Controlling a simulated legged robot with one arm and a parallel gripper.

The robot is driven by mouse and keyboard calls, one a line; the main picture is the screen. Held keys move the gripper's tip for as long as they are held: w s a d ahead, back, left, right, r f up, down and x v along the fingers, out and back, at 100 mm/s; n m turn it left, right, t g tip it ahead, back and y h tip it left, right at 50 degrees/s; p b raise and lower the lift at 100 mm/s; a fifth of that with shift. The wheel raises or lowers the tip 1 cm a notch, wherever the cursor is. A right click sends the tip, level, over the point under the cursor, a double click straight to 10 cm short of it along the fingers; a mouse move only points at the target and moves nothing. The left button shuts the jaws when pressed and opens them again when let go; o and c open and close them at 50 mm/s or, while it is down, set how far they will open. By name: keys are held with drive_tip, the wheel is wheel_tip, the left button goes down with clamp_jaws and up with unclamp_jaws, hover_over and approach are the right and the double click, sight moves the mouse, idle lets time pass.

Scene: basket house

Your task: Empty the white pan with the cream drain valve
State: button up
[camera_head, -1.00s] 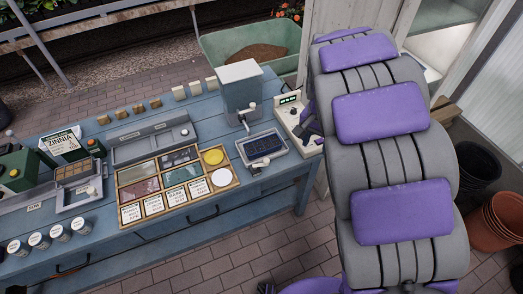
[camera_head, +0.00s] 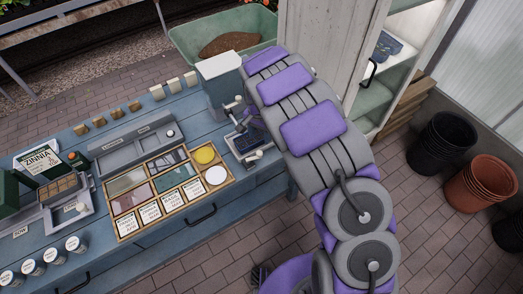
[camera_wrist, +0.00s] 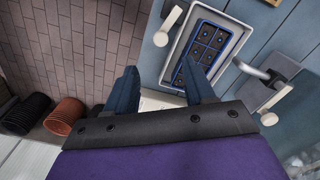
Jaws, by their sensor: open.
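The white pan (camera_head: 231,151) stands at the right end of the blue bench, below the grey tank's tap. A dark blue celled tray (camera_wrist: 207,45) lies in it. The pan's rim (camera_wrist: 176,53) and a cream valve handle (camera_wrist: 168,26) on its near side show in the wrist view. The cream handle also shows in the head view (camera_head: 254,156). My gripper (camera_wrist: 162,77) is open and empty, its dark fingers apart; one fingertip overlaps the pan's edge in the picture, and I cannot tell whether it touches. In the head view my arm hides most of the gripper.
The grey tank (camera_head: 219,85) with a tap (camera_wrist: 272,69) stands close behind the pan. Left of it are a wooden seed box (camera_head: 131,222) and a grey trough (camera_head: 110,155). Black pots (camera_head: 440,140) and terracotta pots (camera_head: 492,180) stand on the right floor. The brick floor in front is open.

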hover_over(260, 153)
drive_tip(key=a, duration=0.2)
wheel_tip(260, 153, down, 6)
drive_tip(key=shift+w+r, duration=0.1)
drive_tip(key=d+f, duration=0.1)
drive_tip(key=f, duration=0.1)
drive_tip(key=d+f+b, duration=0.1)
drive_tip(key=d+f, duration=0.1)
drive_tip(key=shift+d, duration=0.15)
drive_tip(key=shift+f, duration=0.25)
drive_tip(key=shift+a+f, duration=0.15)
drive_tip(key=shift+a, duration=0.55)
drive_tip(key=shift+a+f, duration=0.1)
drive_tip(key=shift+a, duration=0.6)
drive_tip(key=shift+c, duration=0.7)
drive_tip(key=shift+d+r, duration=0.15)
drive_tip(key=shift+d, duration=0.9)
drive_tip(key=c, duration=0.7)
drive_tip(key=shift+a, duration=0.3)
clamp_jaws()
